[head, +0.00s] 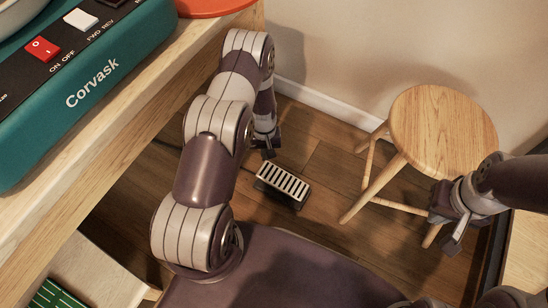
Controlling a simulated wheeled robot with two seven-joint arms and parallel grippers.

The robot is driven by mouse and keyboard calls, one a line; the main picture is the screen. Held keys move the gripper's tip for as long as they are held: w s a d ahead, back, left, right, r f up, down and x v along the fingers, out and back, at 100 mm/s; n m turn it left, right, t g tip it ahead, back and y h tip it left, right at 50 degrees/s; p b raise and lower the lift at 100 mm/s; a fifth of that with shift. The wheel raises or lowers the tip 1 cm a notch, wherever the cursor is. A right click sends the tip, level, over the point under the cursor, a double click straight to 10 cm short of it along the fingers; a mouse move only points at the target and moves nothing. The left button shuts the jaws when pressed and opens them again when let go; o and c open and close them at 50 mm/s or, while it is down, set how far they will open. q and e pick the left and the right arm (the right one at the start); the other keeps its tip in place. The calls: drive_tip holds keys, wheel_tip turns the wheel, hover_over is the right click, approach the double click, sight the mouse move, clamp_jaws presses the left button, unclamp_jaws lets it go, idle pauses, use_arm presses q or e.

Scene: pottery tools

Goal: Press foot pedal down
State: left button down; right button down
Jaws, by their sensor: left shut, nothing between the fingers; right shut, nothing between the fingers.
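The foot pedal (283,183) lies on the wooden floor, a small dark block with a pale ribbed top. My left arm reaches down over the floor, and its gripper (268,152) is shut and empty just behind the pedal in the picture, close to its far left edge. From this view I cannot tell whether it touches the pedal or how high above the floor it is. My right gripper (446,228) is shut and empty at the right, in front of the stool and well apart from the pedal.
A round wooden stool (440,125) stands at the right near the wall. A teal Corvask machine (110,75) with a red switch (42,49) sits on the wooden table (150,105) at the left. Open floor lies between pedal and stool.

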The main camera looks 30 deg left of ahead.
sight(267, 170)
use_arm(q)
drive_tip(key=shift+w, duration=0.3)
drive_tip(key=f+b, duration=0.6)
drive_tip(key=shift+s+d+f, duration=0.15)
drive_tip(key=shift+s+f, duration=0.2)
drive_tip(key=shift+f, duration=0.05)
drive_tip(key=shift+f, duration=0.1)
